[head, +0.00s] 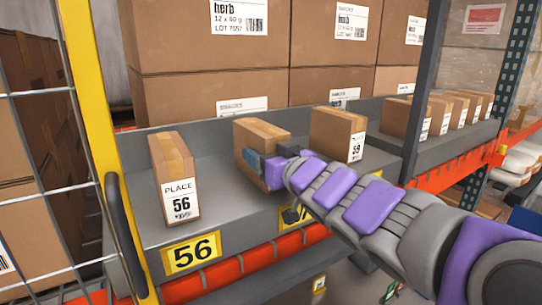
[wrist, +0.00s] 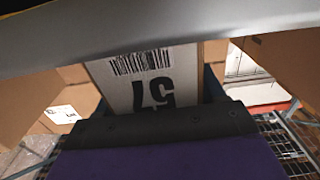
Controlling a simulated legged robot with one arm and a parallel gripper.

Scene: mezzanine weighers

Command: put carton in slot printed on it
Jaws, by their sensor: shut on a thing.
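A brown carton (head: 262,130) is in my gripper (head: 268,165), which is shut on it over the grey shelf. In the wrist view its white label (wrist: 150,80) shows upside down, with a barcode and the number 57. A carton marked PLACE 56 (head: 175,180) stands upright to its left, behind the yellow 56 plate (head: 193,253). A carton marked 59 (head: 338,133) stands to its right. A second yellow plate (head: 290,217) on the shelf front is mostly hidden by my gripper, so its number is unreadable. I cannot tell whether the held carton touches the shelf.
The grey shelf (head: 225,222) has a raised front edge, with a red-orange beam (head: 250,262) below. A yellow post (head: 100,130) and wire mesh stand left. A dark upright (head: 425,85) stands right, with several small cartons beyond. Large herb boxes (head: 210,85) fill the back.

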